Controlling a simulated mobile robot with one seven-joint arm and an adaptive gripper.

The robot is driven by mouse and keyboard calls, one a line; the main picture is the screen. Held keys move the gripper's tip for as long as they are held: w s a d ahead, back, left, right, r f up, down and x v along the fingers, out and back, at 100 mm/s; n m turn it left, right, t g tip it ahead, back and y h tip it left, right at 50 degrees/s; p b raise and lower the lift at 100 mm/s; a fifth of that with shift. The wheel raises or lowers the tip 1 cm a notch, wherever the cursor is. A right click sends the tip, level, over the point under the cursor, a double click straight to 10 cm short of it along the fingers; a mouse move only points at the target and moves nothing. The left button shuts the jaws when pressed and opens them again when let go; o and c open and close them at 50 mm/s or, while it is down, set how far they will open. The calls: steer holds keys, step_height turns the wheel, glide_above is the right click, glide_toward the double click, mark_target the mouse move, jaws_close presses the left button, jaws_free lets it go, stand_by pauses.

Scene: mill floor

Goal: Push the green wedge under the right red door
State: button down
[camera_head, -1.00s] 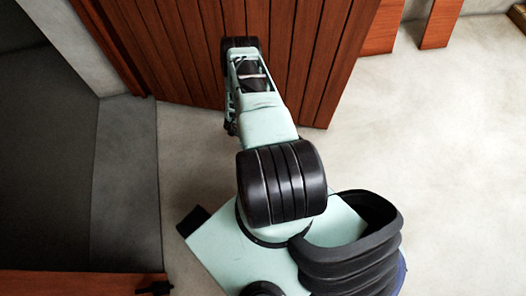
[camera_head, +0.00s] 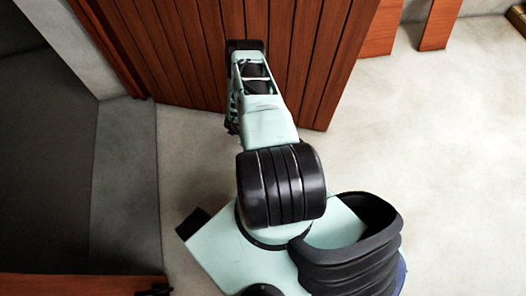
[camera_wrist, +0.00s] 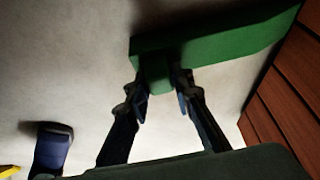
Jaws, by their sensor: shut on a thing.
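The green wedge (camera_wrist: 215,42) is in the upper part of the wrist view, just above or on the pale floor. Its pointed end lies close to the bottom of the red plank door (camera_wrist: 285,95); whether they touch I cannot tell. My gripper (camera_wrist: 162,88) is shut on the wedge's small block-like grip. In the head view the large red door (camera_head: 300,70) stands at the top middle. My arm reaches to its face there and hides the wedge and the fingers.
Another red panel (camera_head: 60,286) shows at the lower left edge. A dark grey floor area (camera_head: 50,180) lies to the left. Red boards (camera_head: 440,25) stand at the upper right by the wall. The pale floor (camera_head: 450,150) on the right is clear.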

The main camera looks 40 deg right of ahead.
steer(key=shift+d, duration=0.1)
steer(key=c, duration=1.6)
jaws_free()
steer(key=v, duration=1.2)
